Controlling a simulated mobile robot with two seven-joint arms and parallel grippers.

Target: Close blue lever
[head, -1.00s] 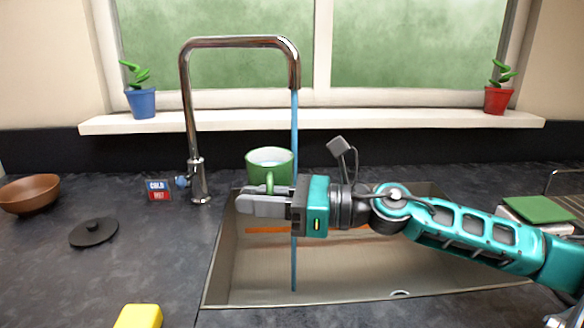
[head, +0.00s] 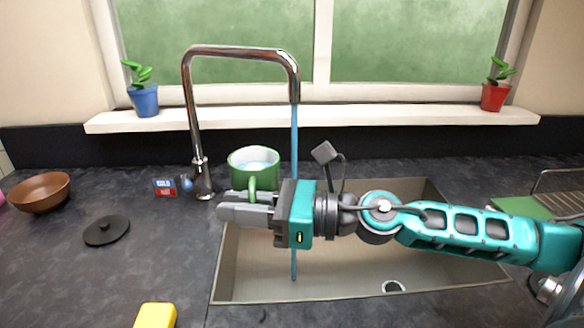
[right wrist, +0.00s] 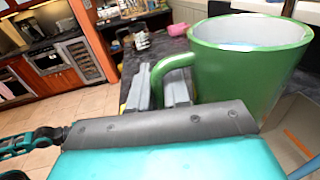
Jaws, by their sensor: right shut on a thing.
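The faucet (head: 194,110) stands behind the sink with a small blue lever (head: 186,183) low on its left side. A blue water stream (head: 295,130) falls from the spout and passes behind my right arm into the sink. My right gripper (head: 232,206) points left, shut on the handle of a green mug (head: 240,164). The mug is upright with bluish water inside, just right of the faucet base. In the right wrist view, the mug (right wrist: 240,75) is beside my right gripper's fingers (right wrist: 160,85), its handle at them. My left gripper is not in view.
A cold/hot sign (head: 164,187) stands left of the lever. A black lid (head: 106,231), brown bowl (head: 42,193) and yellow block (head: 156,315) are on the left counter. The sink (head: 340,285) lies below my right arm. Counter between lid and sink is clear.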

